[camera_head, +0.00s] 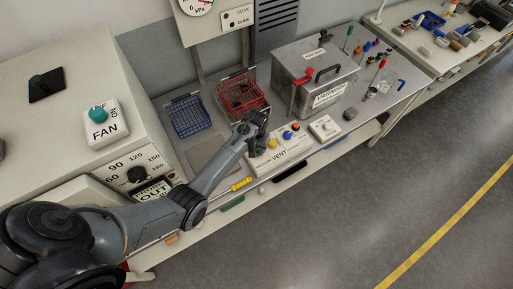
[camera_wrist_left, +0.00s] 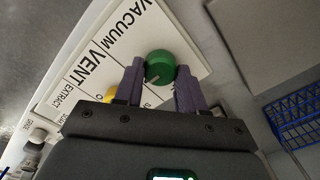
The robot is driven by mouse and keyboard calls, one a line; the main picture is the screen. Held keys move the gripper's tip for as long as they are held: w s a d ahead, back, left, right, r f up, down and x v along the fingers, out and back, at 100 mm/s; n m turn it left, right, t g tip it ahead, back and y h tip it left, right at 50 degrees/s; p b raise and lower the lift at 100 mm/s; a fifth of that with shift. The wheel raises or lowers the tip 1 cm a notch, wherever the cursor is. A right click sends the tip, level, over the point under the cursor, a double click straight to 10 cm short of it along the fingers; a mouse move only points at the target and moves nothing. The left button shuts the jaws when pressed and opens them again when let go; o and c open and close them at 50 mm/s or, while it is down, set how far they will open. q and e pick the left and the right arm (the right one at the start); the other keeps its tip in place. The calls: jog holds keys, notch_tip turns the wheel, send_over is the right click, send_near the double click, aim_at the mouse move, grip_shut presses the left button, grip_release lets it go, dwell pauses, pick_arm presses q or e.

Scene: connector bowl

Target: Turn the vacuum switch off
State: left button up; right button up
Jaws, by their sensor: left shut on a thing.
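The white control panel (camera_head: 280,158) stands on the bench, lettered VENT along its front. In the left wrist view the panel (camera_wrist_left: 100,45) reads VACUUM, VENT and EXTRACT. A round green knob (camera_wrist_left: 160,66) with a pale pointer line sits at the end of the VACUUM row. My left gripper (camera_head: 257,146) is low over the panel's left end and hides this knob in the head view. In the wrist view my left gripper (camera_wrist_left: 159,78) has its two purple-grey fingers on either side of the green knob, shut on it. My right gripper is not in view.
Yellow (camera_head: 272,143), blue (camera_head: 287,134) and orange (camera_head: 296,126) knobs sit close by. A white switch box (camera_head: 324,128) is to the right. Blue (camera_head: 188,117) and red (camera_head: 240,93) wire baskets and a metal chamber (camera_head: 300,62) stand behind.

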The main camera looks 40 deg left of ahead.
pick_arm(q)
jog(key=shift+c, duration=0.7)
jog(key=n+p, duration=0.3)
jog(key=shift+r, duration=0.2)
jog(key=n+p, duration=0.2)
jog(key=n, duration=0.3)
jog(key=shift+f, duration=0.1)
jog(key=n, duration=0.4)
jog(key=shift+f+n+p, duration=0.1)
jog(key=shift+n+p, duration=0.2)
jog(key=shift+p, duration=0.05)
jog(key=n, duration=0.3)
jog(key=shift+s+n, duration=0.1)
jog(key=shift+n, duration=1.1)
jog(key=shift+a, duration=0.1)
